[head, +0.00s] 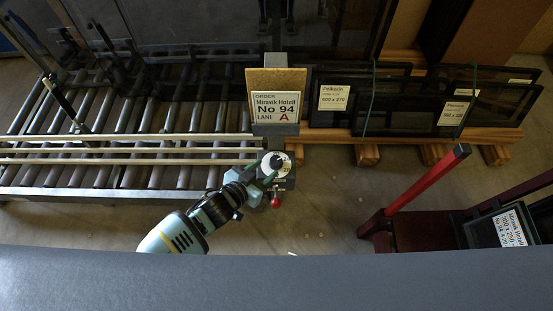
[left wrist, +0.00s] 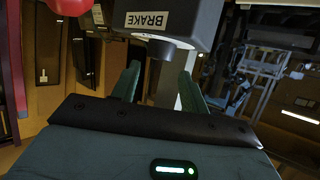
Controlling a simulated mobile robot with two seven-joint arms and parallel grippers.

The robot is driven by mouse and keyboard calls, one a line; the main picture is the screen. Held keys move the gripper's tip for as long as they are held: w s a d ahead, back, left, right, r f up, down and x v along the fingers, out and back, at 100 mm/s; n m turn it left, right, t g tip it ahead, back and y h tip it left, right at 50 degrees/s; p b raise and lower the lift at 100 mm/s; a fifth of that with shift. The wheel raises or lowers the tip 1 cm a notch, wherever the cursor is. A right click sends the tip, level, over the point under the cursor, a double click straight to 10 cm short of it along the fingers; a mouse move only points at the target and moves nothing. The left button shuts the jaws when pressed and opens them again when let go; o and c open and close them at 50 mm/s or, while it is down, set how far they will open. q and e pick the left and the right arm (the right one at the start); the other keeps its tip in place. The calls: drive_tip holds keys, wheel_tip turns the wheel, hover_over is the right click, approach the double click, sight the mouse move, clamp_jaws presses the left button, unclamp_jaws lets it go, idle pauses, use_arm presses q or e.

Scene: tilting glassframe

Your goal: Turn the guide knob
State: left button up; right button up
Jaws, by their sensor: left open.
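The guide knob (head: 276,161) appears to be the dark knob on a round white dial, on a grey box at the right end of the roller conveyor. My left gripper (head: 262,172) reaches in from the lower left, its green fingers open close to the dial. In the left wrist view, the open fingers (left wrist: 160,75) point at a dark box (left wrist: 200,15) labelled BRAKE, with a short round dark part (left wrist: 162,47) between and beyond the fingertips. I cannot tell whether they touch anything. My right gripper is not in view.
A red ball handle (head: 275,203) sticks out just below the dial. Pale rails (head: 130,149) run along the rollers. An order sign (head: 276,100) stands behind the knob. Framed dark panes (head: 410,105) stand on wood at right. A red-armed stand (head: 425,180) is further right; floor between is open.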

sight(275, 161)
use_arm(q)
drive_tip(key=b+x, duration=0.1)
drive_tip(key=x, duration=0.4)
drive_tip(key=shift+s+d+b, duration=0.1)
drive_tip(key=shift+b, duration=0.3)
drive_tip(key=shift+w+d+f, duration=0.3)
drive_tip(key=shift+w+d, duration=0.1)
drive_tip(key=shift+w, duration=0.1)
drive_tip(key=shift+w+d+b, duration=0.1)
drive_tip(key=shift+w+b, duration=0.1)
drive_tip(key=shift+b, duration=0.1)
drive_tip(key=c, duration=0.7)
